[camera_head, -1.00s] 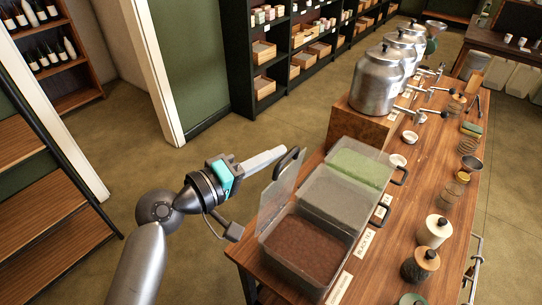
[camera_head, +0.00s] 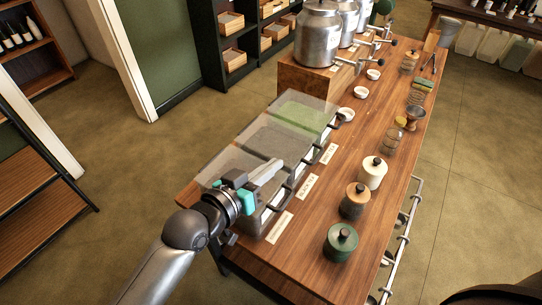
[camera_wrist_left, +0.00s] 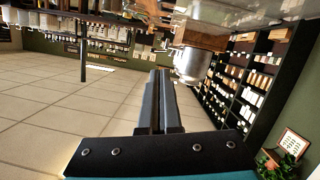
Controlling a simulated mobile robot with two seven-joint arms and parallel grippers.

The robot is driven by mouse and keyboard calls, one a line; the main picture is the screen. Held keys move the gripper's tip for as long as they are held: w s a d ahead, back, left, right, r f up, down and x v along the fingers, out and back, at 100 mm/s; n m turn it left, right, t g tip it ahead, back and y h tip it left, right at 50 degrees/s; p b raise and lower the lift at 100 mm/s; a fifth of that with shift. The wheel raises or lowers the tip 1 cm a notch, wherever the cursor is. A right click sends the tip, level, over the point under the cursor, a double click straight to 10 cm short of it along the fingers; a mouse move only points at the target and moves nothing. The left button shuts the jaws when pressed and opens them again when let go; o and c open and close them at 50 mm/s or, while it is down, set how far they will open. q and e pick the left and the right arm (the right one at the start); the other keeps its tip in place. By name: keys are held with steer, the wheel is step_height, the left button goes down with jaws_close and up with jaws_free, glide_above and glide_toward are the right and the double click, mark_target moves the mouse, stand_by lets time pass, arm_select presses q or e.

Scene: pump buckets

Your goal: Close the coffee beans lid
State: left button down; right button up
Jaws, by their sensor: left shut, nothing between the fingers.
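The coffee beans bin (camera_head: 250,222) is the nearest of three clear bins in a row on the wooden counter. Its clear lid (camera_head: 226,164) now lies down over the bin, about level with the other lids; whether it is fully seated I cannot tell. My left gripper (camera_head: 274,170) is shut and empty, above the lid near its handle side, and hides part of the bin. I cannot tell whether it touches the lid. In the left wrist view the shut fingers (camera_wrist_left: 158,80) have nothing between them. My right gripper is not in view.
The middle bin (camera_head: 265,146) and the green-filled bin (camera_head: 305,112) stand behind, lids down. Metal urns (camera_head: 318,38) stand on a wooden block (camera_head: 305,78) farther back. A white jar (camera_head: 373,174), brown jar (camera_head: 354,202) and green jar (camera_head: 341,242) stand to the right.

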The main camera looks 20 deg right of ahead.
mark_target(283, 209)
arm_select(q)
steer(key=f+m+b, duration=0.1)
steer(key=f, duration=0.2)
steer(key=s+d+f+m, duration=0.1)
steer(key=f, duration=0.2)
steer(key=s+d+f+m+t+b, duration=0.1)
steer(key=f, duration=0.2)
steer(key=shift+s+f+y+b, duration=0.1)
steer(key=shift+s+y+b, duration=0.15)
steer(key=shift+y+b, duration=0.15)
steer(key=shift+s+d+f+b, duration=0.15)
steer(key=shift+f+b, duration=0.25)
steer(key=shift+f, duration=0.7)
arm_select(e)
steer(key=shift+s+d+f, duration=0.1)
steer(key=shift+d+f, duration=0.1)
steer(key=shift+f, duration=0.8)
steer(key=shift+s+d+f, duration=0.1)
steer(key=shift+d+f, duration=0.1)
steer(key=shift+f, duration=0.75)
